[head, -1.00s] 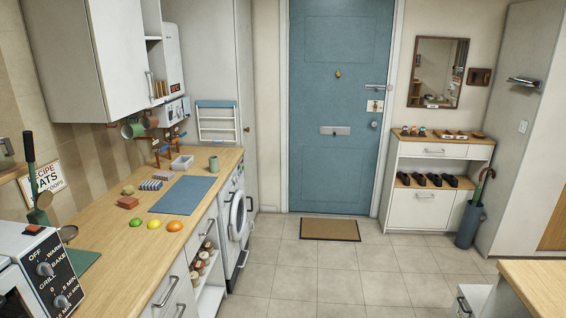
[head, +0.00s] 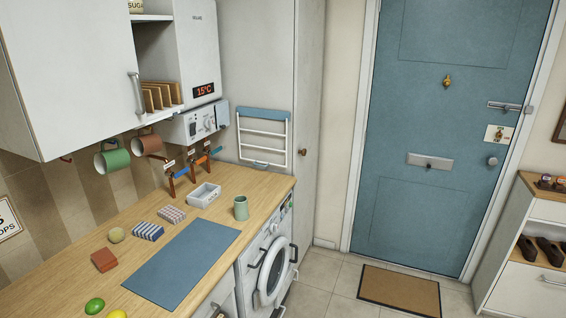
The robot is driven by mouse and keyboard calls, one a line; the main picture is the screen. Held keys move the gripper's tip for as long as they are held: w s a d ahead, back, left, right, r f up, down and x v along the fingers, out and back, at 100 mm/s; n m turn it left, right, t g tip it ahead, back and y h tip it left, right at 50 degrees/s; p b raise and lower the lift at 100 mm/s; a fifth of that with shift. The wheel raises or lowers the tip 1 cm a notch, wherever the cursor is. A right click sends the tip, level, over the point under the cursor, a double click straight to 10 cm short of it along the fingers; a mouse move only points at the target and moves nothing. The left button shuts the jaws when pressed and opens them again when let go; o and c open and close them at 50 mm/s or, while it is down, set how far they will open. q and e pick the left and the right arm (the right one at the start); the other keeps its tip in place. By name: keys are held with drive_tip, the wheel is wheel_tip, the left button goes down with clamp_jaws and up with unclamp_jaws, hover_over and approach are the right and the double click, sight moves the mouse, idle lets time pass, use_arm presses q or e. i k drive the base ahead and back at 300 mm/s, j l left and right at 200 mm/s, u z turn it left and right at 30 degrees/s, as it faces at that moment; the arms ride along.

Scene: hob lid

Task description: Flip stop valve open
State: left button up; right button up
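A group of copper pipes with small lever valves stands at the back of the wooden counter, under the white boiler (head: 196,50). A blue lever (head: 183,172) is at the left, an orange lever (head: 202,160) in the middle, and another blue lever (head: 216,151) at the right. Small white tags hang by the pipes, but their print is too small to read. I cannot tell which lever is the stop valve or how each one is set. Neither of my grippers shows in the head view.
On the counter (head: 262,183) are a grey tray (head: 204,195), a green cup (head: 241,208), a blue mat (head: 180,264), sponges and fruit. Mugs (head: 112,158) hang under the wall cabinet (head: 75,70). A washing machine (head: 268,262) stands below. Free floor lies right of it, before the blue door.

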sight(218, 150)
drive_tip(key=i+l+u, duration=1.15)
drive_tip(key=i+l, duration=0.2)
drive_tip(key=l, duration=0.2)
drive_tip(key=i+l+u, duration=0.1)
drive_tip(key=i+l, duration=0.15)
drive_tip(key=l, duration=0.15)
drive_tip(key=i+l+u, duration=0.15)
drive_tip(key=l, duration=0.25)
drive_tip(key=i+l+u, duration=0.15)
drive_tip(key=i+l, duration=0.15)
drive_tip(key=l, duration=0.15)
drive_tip(key=i+l+u, duration=0.15)
drive_tip(key=l, duration=0.3)
drive_tip(key=i+l+u, duration=0.1)
drive_tip(key=l, duration=0.35)
drive_tip(key=i+l+u, duration=0.15)
drive_tip(key=l, duration=0.35)
